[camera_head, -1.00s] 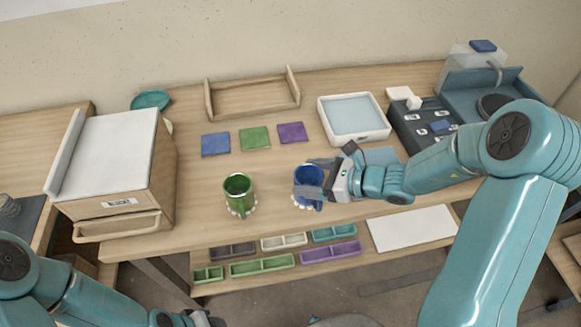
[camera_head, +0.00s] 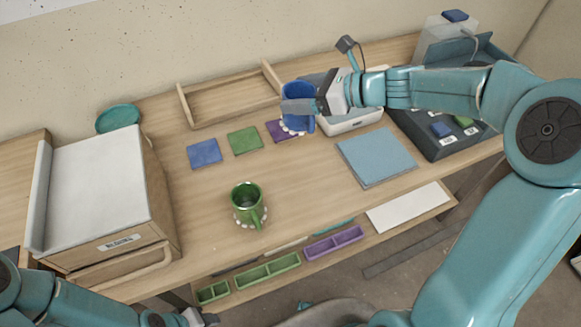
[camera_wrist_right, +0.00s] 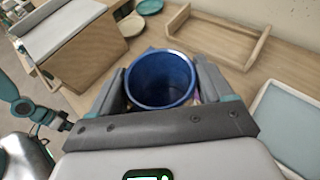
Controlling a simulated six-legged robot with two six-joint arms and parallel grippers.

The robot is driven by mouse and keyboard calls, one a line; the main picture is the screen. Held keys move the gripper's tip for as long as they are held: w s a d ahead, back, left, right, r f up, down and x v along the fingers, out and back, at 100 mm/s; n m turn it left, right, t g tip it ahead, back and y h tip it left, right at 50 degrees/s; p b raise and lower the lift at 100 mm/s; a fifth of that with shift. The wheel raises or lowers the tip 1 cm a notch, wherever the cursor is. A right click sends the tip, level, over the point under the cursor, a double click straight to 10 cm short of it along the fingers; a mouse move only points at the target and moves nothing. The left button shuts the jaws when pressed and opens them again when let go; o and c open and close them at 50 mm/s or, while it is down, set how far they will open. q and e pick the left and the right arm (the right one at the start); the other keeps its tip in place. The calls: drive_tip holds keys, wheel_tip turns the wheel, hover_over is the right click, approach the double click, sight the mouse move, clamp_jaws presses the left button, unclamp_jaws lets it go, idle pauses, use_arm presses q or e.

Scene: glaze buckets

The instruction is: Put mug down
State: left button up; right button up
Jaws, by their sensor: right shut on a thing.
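A blue mug (camera_head: 297,97) is held in my right gripper (camera_head: 300,107), near the purple tile (camera_head: 278,131), which it partly covers in the head view. In the right wrist view the blue mug (camera_wrist_right: 160,80) sits between the two fingers, its open top facing the camera and empty. Whether its base touches anything is hard to tell. A green mug (camera_head: 246,200) stands upright on the table, on a ring of small white pieces. My left gripper (camera_head: 200,318) is at the bottom edge, mostly cut off.
A blue tile (camera_head: 204,153) and a green tile (camera_head: 244,140) lie left of the purple one. A wooden tray (camera_head: 186,104) is behind them. A light-blue square (camera_head: 375,155) lies to the right. A wooden cabinet (camera_head: 140,190) stands at left.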

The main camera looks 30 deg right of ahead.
sight(300, 126)
drive_tip(key=shift+w+d+r, duration=0.1)
drive_tip(key=shift+w+r, duration=0.2)
drive_tip(key=shift+r, duration=0.15)
drive_tip(key=shift+r+b, duration=0.2)
drive_tip(key=shift+b, duration=0.1)
drive_tip(key=f, duration=0.1)
drive_tip(key=s+f+b, duration=0.1)
drive_tip(key=shift+s+a+f, duration=0.15)
drive_tip(key=shift+a+f, duration=0.25)
drive_tip(key=f, duration=0.2)
drive_tip(key=f+b, duration=0.1)
drive_tip(key=f, duration=0.2)
drive_tip(key=w+f, duration=0.1)
drive_tip(key=f, duration=0.2)
drive_tip(key=shift+d, duration=0.25)
drive_tip(key=f, duration=0.3)
drive_tip(key=f+b, duration=0.1)
drive_tip(key=f, duration=0.3)
drive_tip(key=shift+s+f+b, duration=0.2)
drive_tip(key=shift+f+b, duration=0.05)
drive_tip(key=shift+b, duration=0.05)
drive_tip(key=shift+a+f, duration=0.1)
drive_tip(key=shift+f, duration=0.4)
use_arm(q)
wheel_tip(300, 126, down, 4)
drive_tip(key=shift+w+f, duration=0.15)
drive_tip(key=shift+f, duration=0.05)
